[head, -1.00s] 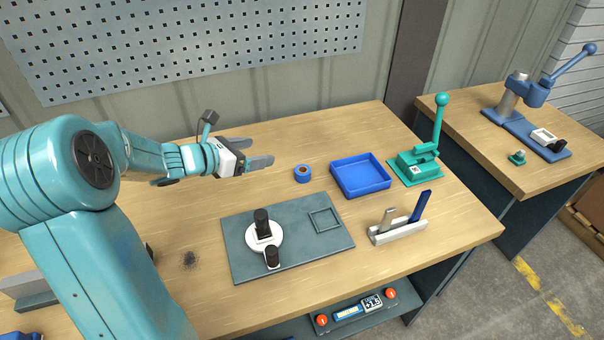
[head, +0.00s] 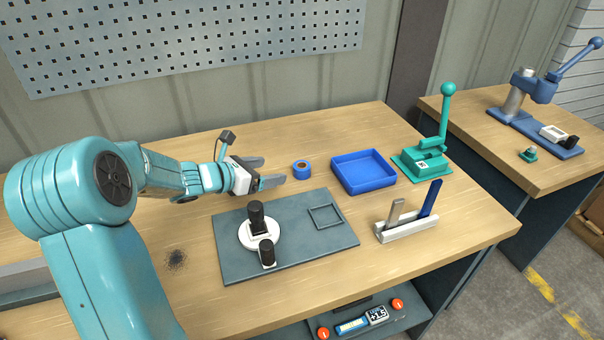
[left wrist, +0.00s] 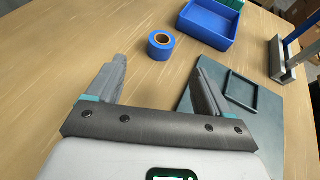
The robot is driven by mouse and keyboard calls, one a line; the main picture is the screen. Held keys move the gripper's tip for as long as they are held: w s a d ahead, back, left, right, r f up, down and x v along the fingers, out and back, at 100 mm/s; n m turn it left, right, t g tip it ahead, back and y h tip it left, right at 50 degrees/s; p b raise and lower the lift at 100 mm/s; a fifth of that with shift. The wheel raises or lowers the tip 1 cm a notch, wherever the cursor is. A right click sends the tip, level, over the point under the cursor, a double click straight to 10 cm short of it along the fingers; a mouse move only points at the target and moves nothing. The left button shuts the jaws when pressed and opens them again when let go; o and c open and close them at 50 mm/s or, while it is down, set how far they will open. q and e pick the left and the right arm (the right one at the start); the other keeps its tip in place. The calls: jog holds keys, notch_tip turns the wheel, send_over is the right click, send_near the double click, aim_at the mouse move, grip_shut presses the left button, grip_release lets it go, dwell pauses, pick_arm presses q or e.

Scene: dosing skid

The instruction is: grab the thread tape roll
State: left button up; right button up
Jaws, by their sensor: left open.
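The thread tape roll (head: 302,170) is a small blue ring with a tan core. It lies flat on the wooden workbench, just left of the blue tray. My left gripper (head: 268,171) is open and empty, with its fingers pointing right toward the roll and a short gap between. In the left wrist view the roll (left wrist: 160,45) sits ahead of the open fingers (left wrist: 158,82), beyond their tips and roughly between their lines. My right gripper is not in view.
A grey plate (head: 300,262) bearing a white round fixture lies in front. A slotted holder (head: 408,230) stands to the right.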

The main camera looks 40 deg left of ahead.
aim_at(300, 166)
pick_arm(q)
jog(key=x, duration=0.7)
jog(key=shift+s, duration=0.1)
jog(key=x, duration=0.6)
jog(key=shift+d, duration=0.15)
jog(key=shift+s+r, duration=0.1)
jog(key=c, duration=1)
